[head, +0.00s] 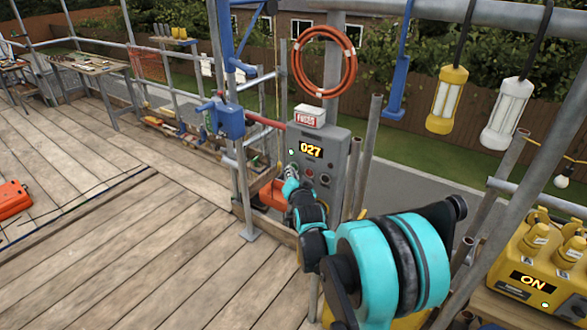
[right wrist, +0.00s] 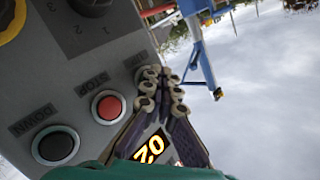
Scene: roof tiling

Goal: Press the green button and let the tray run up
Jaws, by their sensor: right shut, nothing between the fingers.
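I cannot make out the tray. My left gripper is not in view.
An orange hose coil (head: 325,62) hangs above the box. A yellow lamp (head: 446,98) and a white lamp (head: 508,113) hang at the right. A yellow power box (head: 545,265) reads ON. Scaffold poles flank the box. The plank deck (head: 130,245) at left is largely clear.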

